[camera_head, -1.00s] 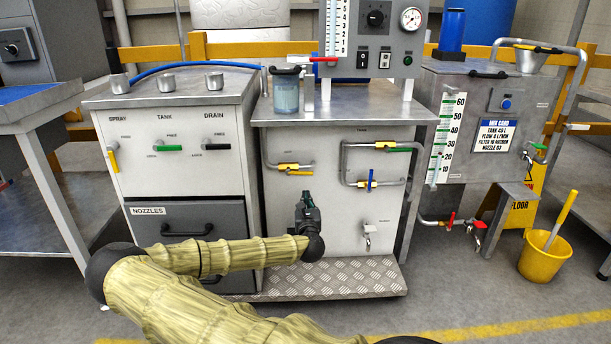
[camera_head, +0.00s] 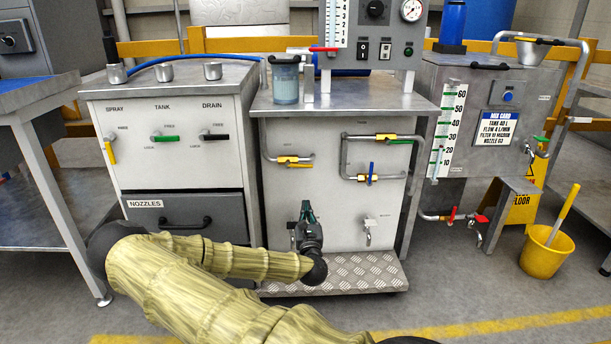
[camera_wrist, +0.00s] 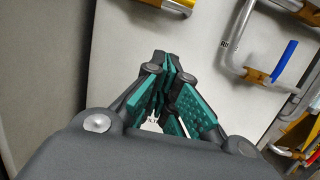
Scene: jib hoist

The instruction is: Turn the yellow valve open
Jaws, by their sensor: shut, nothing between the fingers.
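The yellow valve (camera_head: 295,161) sits on the left pipe of the middle cabinet's front panel. Its yellow handle lies roughly level, along the pipe. Part of a yellow fitting (camera_wrist: 176,5) shows at the top edge of the wrist view, cut off by the frame. My gripper (camera_head: 306,208) points up in front of the panel, below the yellow valve and apart from it in the picture. In the wrist view my gripper (camera_wrist: 166,66) has its green-padded fingers together, with nothing between them.
On the right pipe of the same panel are a green-handled valve (camera_head: 398,140) and an upright blue-handled valve (camera_head: 371,174). A small tap (camera_head: 368,231) is lower right. The left cabinet has a yellow lever (camera_head: 110,151). A tread-plate step (camera_head: 350,273) lies below.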

